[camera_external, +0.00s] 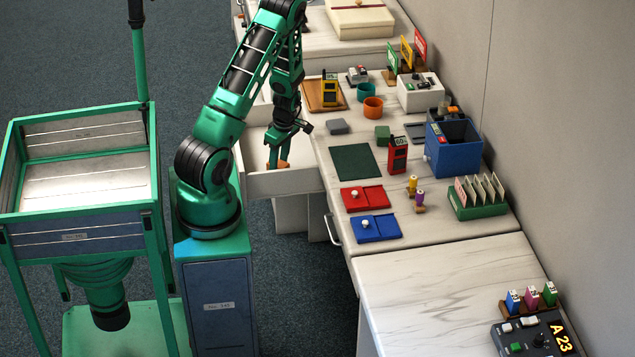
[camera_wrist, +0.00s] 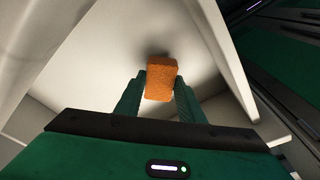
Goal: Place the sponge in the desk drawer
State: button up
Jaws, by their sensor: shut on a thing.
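The sponge (camera_wrist: 161,80) is an orange block held between the two green fingers of my gripper (camera_wrist: 160,100) in the wrist view. In the external view my gripper (camera_external: 279,160) points down inside the open desk drawer (camera_external: 290,183), and a bit of the orange sponge (camera_external: 284,165) shows at the fingertips. The drawer is white and pulled out to the left of the desk. In the wrist view the pale drawer interior (camera_wrist: 100,55) surrounds the sponge, with a shadow beside it. I cannot tell whether the sponge touches the drawer floor.
The desk (camera_external: 430,230) right of the drawer holds a dark green mat (camera_external: 354,162), a red tray (camera_external: 364,198), a blue tray (camera_external: 376,229), a blue bin (camera_external: 453,155) and a grey block (camera_external: 338,126). My arm reaches over the drawer's front side.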

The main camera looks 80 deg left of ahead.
aim_at(283, 165)
jog(key=shift+f, duration=0.7)
jog(key=o, duration=1)
jog(key=shift+f, duration=0.1)
jog(key=r, duration=0.4)
jog(key=w+r, duration=0.1)
jog(key=r, duration=0.3)
jog(key=d+r, duration=0.1)
jog(key=r, duration=0.3)
jog(key=shift+w+d, duration=0.1)
jog(key=shift+w, duration=0.05)
